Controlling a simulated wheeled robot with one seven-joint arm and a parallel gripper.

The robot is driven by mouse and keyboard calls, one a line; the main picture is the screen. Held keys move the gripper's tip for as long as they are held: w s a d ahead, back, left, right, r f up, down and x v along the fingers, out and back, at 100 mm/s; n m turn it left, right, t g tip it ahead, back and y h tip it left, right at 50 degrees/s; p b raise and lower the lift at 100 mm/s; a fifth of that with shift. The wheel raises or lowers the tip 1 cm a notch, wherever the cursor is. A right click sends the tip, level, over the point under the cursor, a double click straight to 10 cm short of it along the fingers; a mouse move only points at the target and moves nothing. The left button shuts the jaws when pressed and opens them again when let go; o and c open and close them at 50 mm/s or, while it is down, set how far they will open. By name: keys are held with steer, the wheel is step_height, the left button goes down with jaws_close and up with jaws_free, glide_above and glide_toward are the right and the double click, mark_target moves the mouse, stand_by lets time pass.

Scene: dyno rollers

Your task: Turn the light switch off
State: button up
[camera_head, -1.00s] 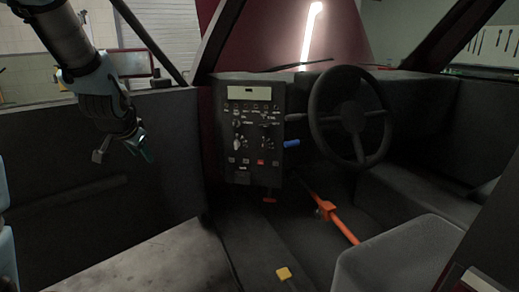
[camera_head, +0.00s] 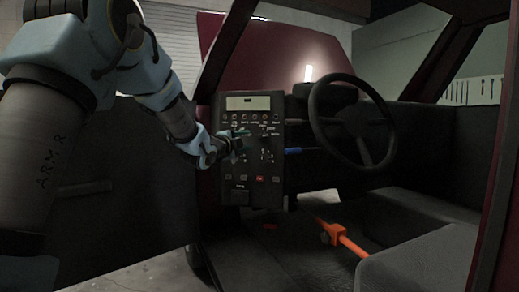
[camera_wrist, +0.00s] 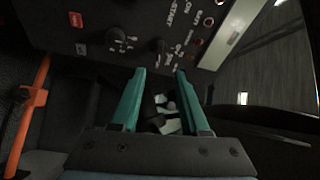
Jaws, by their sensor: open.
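A black control panel (camera_head: 250,105) with dials, small switches and white labels stands left of the steering wheel. I cannot tell which control is the light switch, as the labels are too small. My gripper (camera_head: 240,146) is at the panel's left middle and hides some controls there. In the wrist view, the two green fingers of my gripper (camera_wrist: 161,74) are apart with nothing held between them. A black knob (camera_wrist: 158,48) lies just beyond the fingertips, near the gap. Another round knob (camera_wrist: 116,39) lies to its left. I cannot tell whether a fingertip touches the panel.
The steering wheel (camera_head: 352,120) and a blue lever (camera_head: 307,150) are right of the panel. An orange lever (camera_head: 340,240) rises from the floor below, beside a grey seat (camera_head: 425,262). A dark door panel (camera_head: 90,200) lies left, behind my arm.

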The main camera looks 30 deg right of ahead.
mark_target(261, 136)
steer(key=x, duration=1)
steer(key=shift+w+d, duration=0.15)
steer(key=shift+d, duration=0.15)
jaws_close()
